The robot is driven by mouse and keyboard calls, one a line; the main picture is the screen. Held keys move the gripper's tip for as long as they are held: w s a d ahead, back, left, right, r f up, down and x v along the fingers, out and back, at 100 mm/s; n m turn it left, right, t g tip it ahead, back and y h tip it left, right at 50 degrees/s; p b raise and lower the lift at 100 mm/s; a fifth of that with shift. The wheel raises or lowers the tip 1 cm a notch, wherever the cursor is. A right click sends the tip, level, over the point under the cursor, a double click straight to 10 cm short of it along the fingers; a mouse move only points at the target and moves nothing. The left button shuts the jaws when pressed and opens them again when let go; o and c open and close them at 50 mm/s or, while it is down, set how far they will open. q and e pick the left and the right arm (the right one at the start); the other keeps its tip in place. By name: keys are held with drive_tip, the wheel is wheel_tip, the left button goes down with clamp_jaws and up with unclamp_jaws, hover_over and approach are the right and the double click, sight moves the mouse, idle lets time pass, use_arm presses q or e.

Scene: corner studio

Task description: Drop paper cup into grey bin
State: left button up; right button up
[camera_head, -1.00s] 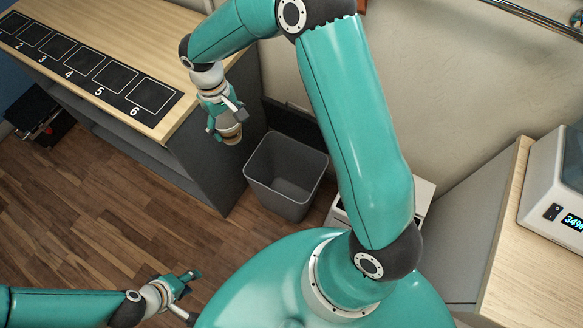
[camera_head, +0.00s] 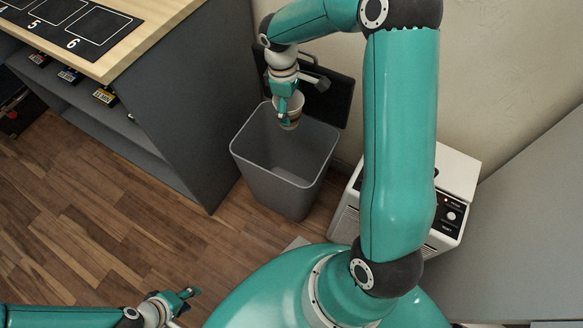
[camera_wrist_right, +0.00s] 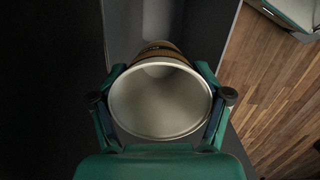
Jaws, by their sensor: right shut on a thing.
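The grey bin (camera_head: 262,168) stands open on the floor beside the desk, and its inside looks empty in the head view. My right gripper (camera_head: 287,108) is shut on the paper cup (camera_head: 293,122) over the bin's back rim area. In the right wrist view the cup (camera_wrist_right: 160,102) sits between both fingers of the gripper (camera_wrist_right: 160,98), its pale open mouth facing the camera and a brown band beyond. My left gripper (camera_head: 180,300) is low at the bottom left, away from the bin. Its fingers are too small to judge.
The desk (camera_head: 165,110) with a numbered black mat (camera_head: 88,25) is left of the bin. A dark panel (camera_head: 325,95) stands behind the bin. A white appliance (camera_head: 450,190) is on the right. The wooden floor (camera_head: 110,220) is clear at left.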

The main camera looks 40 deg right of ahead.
drive_tip(key=shift+s+d+f+b, duration=0.2)
drive_tip(key=shift+f+b, duration=0.1)
drive_tip(key=shift+f, duration=0.3)
wheel_tip(320, 180, down, 5)
drive_tip(key=b, duration=0.4)
drive_tip(key=shift+w+f, duration=0.1)
drive_tip(key=shift+f, duration=0.1)
drive_tip(key=o, duration=0.8)
drive_tip(key=shift+c, duration=0.2)
drive_tip(key=shift+r, duration=0.1)
wheel_tip(320, 180, up, 12)
drive_tip(key=w, duration=0.1)
drive_tip(key=shift+w+a, duration=0.15)
drive_tip(key=shift+a, duration=0.15)
